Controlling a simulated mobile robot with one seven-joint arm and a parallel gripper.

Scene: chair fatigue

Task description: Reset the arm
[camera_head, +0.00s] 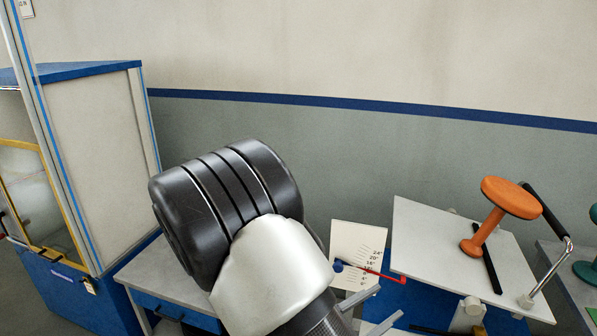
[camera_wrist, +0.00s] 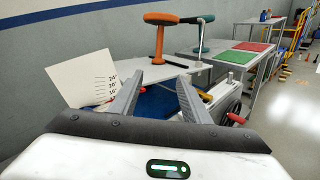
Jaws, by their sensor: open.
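My gripper (camera_head: 376,307) is at the bottom centre of the head view, partly hidden by my own black and white arm. In the wrist view its two grey fingers (camera_wrist: 159,77) stand apart with nothing between them. An orange stool (camera_head: 494,214) stands on a tilted white board (camera_head: 432,246), to the right of my gripper. The stool also shows in the wrist view (camera_wrist: 160,38), beyond the fingertips. A white scale card (camera_head: 357,246) with angle marks stands just behind the gripper, with a red pointer (camera_head: 385,275) beside it.
A black-handled metal lever (camera_head: 546,212) stands at the board's right edge. A teal stool (camera_wrist: 202,39) stands beyond. Green (camera_wrist: 235,57) and red (camera_wrist: 254,47) mats lie on the tables behind. A grey and blue cabinet (camera_head: 95,170) is at the left. Open floor (camera_wrist: 290,105) lies right.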

